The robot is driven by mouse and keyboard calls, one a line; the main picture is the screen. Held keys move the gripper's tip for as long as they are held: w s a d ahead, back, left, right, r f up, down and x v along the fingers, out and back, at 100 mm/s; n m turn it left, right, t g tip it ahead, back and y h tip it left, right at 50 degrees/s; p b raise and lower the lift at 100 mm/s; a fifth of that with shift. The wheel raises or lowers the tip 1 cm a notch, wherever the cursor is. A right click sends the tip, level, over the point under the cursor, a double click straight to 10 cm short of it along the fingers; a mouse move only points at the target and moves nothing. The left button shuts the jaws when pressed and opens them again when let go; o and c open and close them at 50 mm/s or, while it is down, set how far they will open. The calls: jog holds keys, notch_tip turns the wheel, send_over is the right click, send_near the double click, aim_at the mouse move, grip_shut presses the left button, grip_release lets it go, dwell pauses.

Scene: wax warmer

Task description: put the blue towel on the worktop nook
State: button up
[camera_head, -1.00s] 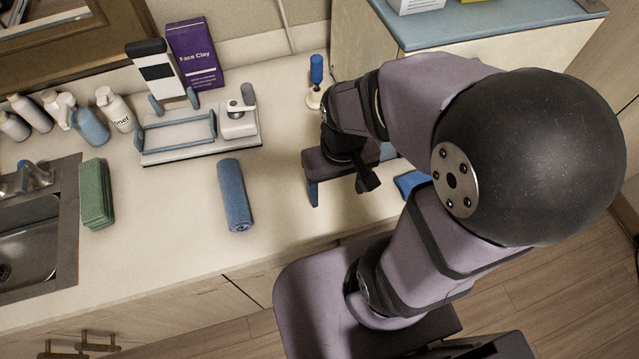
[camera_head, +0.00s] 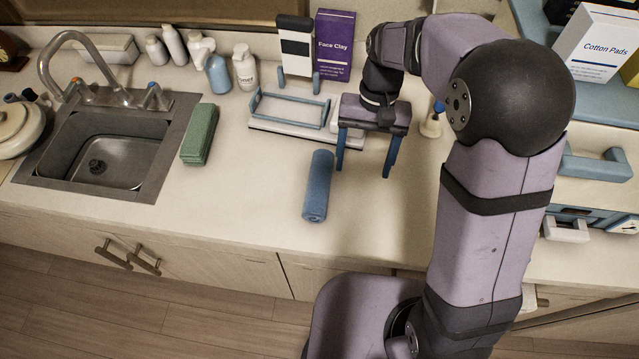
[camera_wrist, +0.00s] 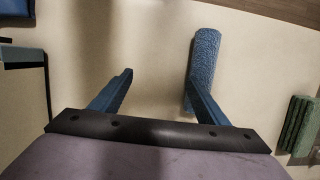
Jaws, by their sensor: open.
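The blue towel (camera_head: 318,186) is a rolled cylinder lying on the pale worktop in the head view, right of the sink. It also shows in the wrist view (camera_wrist: 205,58), partly covered by one finger. My gripper (camera_head: 363,172) is open and empty, just right of the towel and apparently above the worktop. In the wrist view the gripper (camera_wrist: 158,85) has its fingers spread wide, with bare worktop between them. The towel is not between the fingers. I cannot tell which part of the worktop is the nook.
A folded green towel (camera_head: 199,135) lies by the sink (camera_head: 117,150). A white tray with blue rails (camera_head: 290,112) stands behind the blue towel, near bottles and a Face Clay box (camera_head: 334,45). A blue-handled item (camera_head: 433,122) stands right of my gripper. The front worktop is clear.

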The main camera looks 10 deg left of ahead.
jog(key=g, duration=0.2)
send_over(321, 172)
jog(key=w+d, duration=0.1)
jog(key=w, duration=0.1)
jog(key=shift+w+f, duration=0.15)
jog(key=shift+f, duration=0.25)
jog(key=shift+a, duration=0.55)
jog(key=shift+p+x, duration=1.55)
jog(key=shift+x, duration=2.15)
jog(key=shift+d, duration=0.15)
jog(key=c, duration=1.3)
jog(key=shift+w+r+b, duration=0.1)
jog(key=shift+r+b, duration=1.3)
jog(key=shift+r, duration=3.65)
